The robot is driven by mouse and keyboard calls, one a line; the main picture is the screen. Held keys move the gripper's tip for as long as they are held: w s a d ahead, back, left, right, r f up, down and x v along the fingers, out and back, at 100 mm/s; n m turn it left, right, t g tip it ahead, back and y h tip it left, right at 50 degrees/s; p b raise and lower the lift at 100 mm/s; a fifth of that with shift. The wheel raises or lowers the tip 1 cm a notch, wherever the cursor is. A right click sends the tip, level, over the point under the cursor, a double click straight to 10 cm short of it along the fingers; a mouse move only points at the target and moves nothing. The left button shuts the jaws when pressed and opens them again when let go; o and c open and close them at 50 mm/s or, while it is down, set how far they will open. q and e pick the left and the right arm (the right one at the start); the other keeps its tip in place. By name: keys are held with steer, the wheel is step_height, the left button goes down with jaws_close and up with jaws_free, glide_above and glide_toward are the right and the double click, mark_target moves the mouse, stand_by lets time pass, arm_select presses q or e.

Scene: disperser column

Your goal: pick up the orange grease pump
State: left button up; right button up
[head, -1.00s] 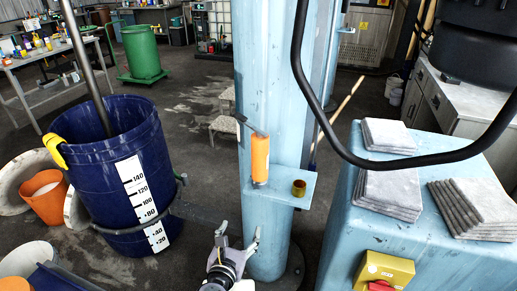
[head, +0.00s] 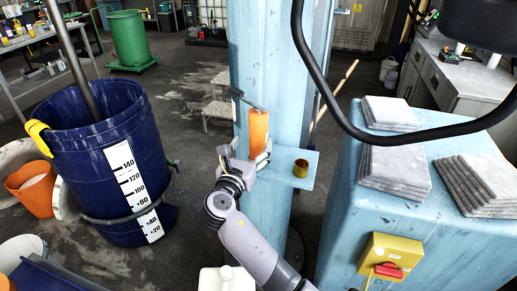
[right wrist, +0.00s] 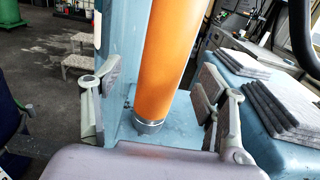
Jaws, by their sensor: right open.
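The orange grease pump (head: 258,130) stands upright on a small light-blue shelf (head: 305,180) fixed to the blue column. It has a dark lever and spout at its top. My right gripper (head: 246,158) is at the pump's lower part, with its fingers to either side. In the right wrist view the orange cylinder (right wrist: 170,60) with a grey metal base stands between the two spread fingers (right wrist: 155,92). Clear gaps show on both sides, so the gripper is open around it. My left gripper is not in view.
A brass cup (head: 300,168) stands on the shelf, right of the pump. A blue drum (head: 75,165) stands at left. Stacked grey slabs (head: 395,170) lie on the blue machine housing at right. A black hose (head: 420,155) arcs above it.

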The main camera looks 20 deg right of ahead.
mark_target(255, 140)
steer(key=shift+w+d+f, duration=0.1)
steer(key=shift+w+d, duration=0.05)
steer(key=b+x, duration=0.2)
steer(key=x, duration=0.1)
steer(key=b+x, duration=0.1)
steer(key=b, duration=0.1)
steer(key=shift+w+d+f, duration=0.2)
steer(key=shift+d+f, duration=0.1)
steer(key=shift+d, duration=0.05)
steer(key=shift+w+d, duration=0.1)
steer(key=shift+w, duration=0.05)
steer(key=shift+r, duration=0.15)
steer(key=shift+c, duration=0.3)
steer(key=c, duration=1.2)
steer(key=shift+r, duration=0.1)
steer(key=shift+c, duration=0.5)
steer(key=shift+r, duration=0.15)
